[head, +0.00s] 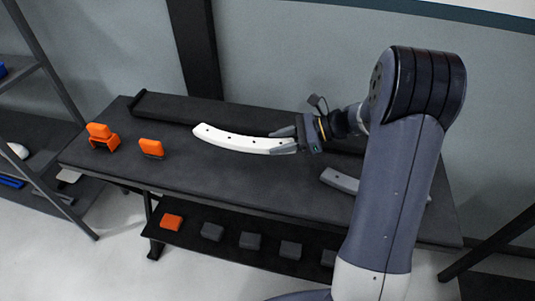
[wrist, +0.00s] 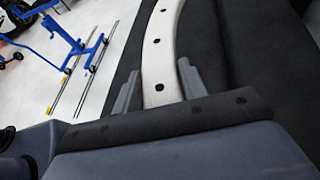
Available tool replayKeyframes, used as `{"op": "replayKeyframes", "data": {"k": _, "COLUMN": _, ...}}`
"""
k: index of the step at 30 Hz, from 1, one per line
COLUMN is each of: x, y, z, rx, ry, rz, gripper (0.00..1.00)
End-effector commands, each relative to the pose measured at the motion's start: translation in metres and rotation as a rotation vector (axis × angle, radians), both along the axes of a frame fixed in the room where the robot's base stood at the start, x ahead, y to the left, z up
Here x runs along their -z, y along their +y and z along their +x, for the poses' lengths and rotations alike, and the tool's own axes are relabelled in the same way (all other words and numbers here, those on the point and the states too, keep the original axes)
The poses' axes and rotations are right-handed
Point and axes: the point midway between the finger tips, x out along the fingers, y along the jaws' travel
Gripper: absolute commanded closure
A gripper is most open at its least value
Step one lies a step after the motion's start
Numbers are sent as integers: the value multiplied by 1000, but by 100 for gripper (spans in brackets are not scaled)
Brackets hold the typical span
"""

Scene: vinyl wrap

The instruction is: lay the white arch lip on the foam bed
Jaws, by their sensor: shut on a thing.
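The white arch lip (head: 240,142) is a long curved strip with several dark holes along it. My gripper (head: 289,142) is shut on its right end in the head view, and the strip reaches out leftward over the dark table. In the wrist view, the lip (wrist: 157,55) runs up and away between the two grey fingers of my gripper (wrist: 158,90). A long dark padded slab (head: 195,108) along the table's back edge looks like the foam bed. The lip is in front of it in the picture; I cannot tell its height above the table.
Two orange blocks (head: 101,137) (head: 151,148) stand on the table's left part. A grey curved piece (head: 340,181) lies at the right, partly behind my arm. A lower shelf holds an orange block (head: 171,222) and several grey blocks. The table's front middle is clear.

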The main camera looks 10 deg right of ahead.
Motion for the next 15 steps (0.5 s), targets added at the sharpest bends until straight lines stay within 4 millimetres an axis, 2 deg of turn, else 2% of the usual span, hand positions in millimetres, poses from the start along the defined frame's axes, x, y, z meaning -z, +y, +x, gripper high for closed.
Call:
{"op": "replayKeyframes", "data": {"k": 3, "x": 18, "y": 0, "z": 0, "rx": 1, "ry": 2, "rz": 1, "gripper": 100}}
{"op": "replayKeyframes", "data": {"k": 8, "x": 29, "y": 0, "z": 0, "rx": 1, "ry": 0, "rz": 1, "gripper": 100}}
{"op": "replayKeyframes", "data": {"k": 15, "x": 60, "y": 0, "z": 0, "rx": 2, "ry": 1, "rz": 1, "gripper": 100}}
